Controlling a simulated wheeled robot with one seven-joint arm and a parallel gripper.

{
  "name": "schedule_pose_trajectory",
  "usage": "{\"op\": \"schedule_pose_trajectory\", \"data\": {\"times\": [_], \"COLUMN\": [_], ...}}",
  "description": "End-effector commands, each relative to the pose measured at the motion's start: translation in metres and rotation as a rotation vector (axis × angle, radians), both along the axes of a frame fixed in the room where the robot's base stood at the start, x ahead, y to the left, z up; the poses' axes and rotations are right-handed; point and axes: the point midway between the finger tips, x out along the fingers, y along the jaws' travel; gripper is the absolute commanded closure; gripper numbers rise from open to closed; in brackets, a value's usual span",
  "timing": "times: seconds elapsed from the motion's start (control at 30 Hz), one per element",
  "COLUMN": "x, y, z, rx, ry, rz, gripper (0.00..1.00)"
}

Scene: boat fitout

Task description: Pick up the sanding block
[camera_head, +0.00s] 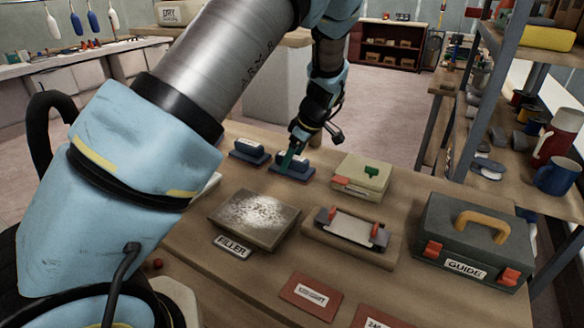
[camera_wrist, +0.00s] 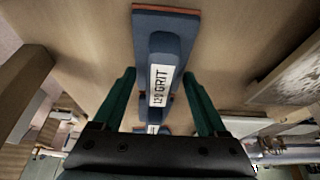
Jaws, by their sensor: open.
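Two blue sanding blocks sit side by side toward the back of the wooden workbench. The right one (camera_head: 302,166) is under my gripper (camera_head: 289,156), partly hidden by its fingers; the left one (camera_head: 249,149) stands apart. In the wrist view, my gripper (camera_wrist: 158,76) has its two green fingers spread, one on each side of a blue sanding block (camera_wrist: 159,46) labelled "120 GRIT". A gap shows between each finger and the block's handle. Part of a second block (camera_wrist: 152,129) shows beyond, near my gripper's palm.
Nearer are a dusty filler board (camera_head: 226,216), a wooden board with a metal-plated tool (camera_head: 348,228) and a dark toolbox (camera_head: 455,235) marked "GUIDE". A shelf rack (camera_head: 490,90) stands at right.

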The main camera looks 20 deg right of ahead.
Motion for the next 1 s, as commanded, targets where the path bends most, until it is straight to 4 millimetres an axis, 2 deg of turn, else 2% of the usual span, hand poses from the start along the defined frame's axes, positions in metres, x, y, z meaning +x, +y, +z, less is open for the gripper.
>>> {"op": "schedule_pose_trajectory", "data": {"times": [0.07,0.7,1.0], "x": [0.0000,0.0000,0.0001], "y": [0.0000,0.0000,-0.0001], "z": [-0.0007,-0.0004,-0.0001], "rx": [0.000,0.000,0.000], "ry": [0.000,0.000,0.000], "rz": [0.000,0.000,0.000], "gripper": [0.28,1.00,1.00]}}
